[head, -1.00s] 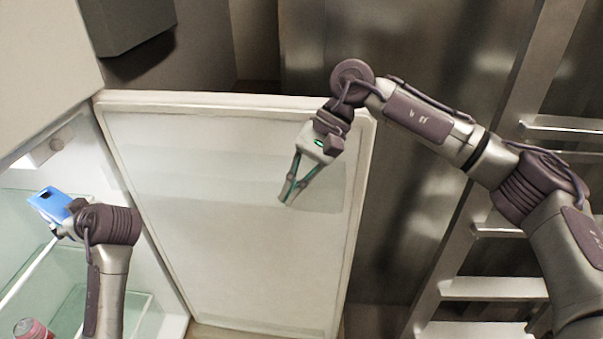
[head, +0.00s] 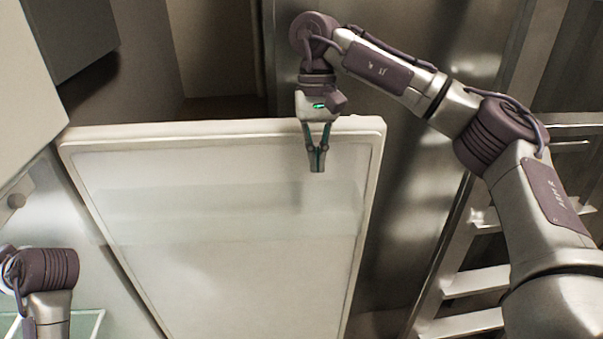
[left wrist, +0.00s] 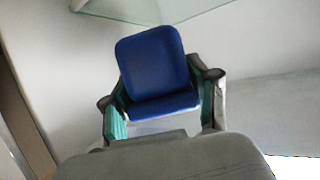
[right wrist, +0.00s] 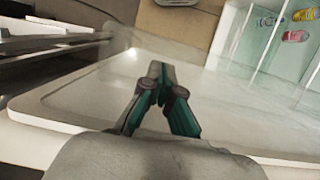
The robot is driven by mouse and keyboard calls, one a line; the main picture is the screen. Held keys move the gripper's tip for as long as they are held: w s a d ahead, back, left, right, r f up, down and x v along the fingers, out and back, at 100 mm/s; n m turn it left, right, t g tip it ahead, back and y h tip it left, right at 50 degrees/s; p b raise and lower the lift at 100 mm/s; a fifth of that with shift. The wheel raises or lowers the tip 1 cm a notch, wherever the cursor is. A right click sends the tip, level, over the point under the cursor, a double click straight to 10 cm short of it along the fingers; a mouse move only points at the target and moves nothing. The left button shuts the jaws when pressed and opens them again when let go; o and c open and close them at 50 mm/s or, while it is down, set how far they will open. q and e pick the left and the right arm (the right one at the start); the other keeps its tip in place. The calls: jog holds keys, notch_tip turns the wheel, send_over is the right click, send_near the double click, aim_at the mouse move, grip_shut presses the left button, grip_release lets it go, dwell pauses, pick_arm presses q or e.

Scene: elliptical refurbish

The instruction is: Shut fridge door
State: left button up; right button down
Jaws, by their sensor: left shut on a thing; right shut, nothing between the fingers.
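The fridge door (head: 225,260) stands open in the head view, its white inner panel facing me. It also shows in the right wrist view (right wrist: 235,105). My right gripper (head: 317,168) is shut and empty in front of the door's inner side, near its top edge; I cannot tell whether it touches. It shows shut in the right wrist view (right wrist: 158,75). My left gripper (left wrist: 160,105) is shut on a blue box-like object (left wrist: 155,65) inside the fridge. In the head view only the left wrist shows, at the left edge; the held object is out of frame.
The lit fridge interior with a glass shelf (head: 85,323) is at the left. A dark cabinet (head: 75,30) hangs at upper left. A metal rack (head: 470,285) stands at the right. Several cans (right wrist: 295,36) lie far off in the right wrist view.

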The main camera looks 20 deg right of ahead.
jog(key=x, duration=0.8)
jog(key=shift+s+d+p, duration=0.15)
jog(key=shift+p, duration=0.15)
jog(key=shift+s+d+f, duration=0.1)
jog(key=shift+s+f, duration=0.1)
jog(key=shift+f, duration=0.15)
jog(key=shift+w, duration=0.1)
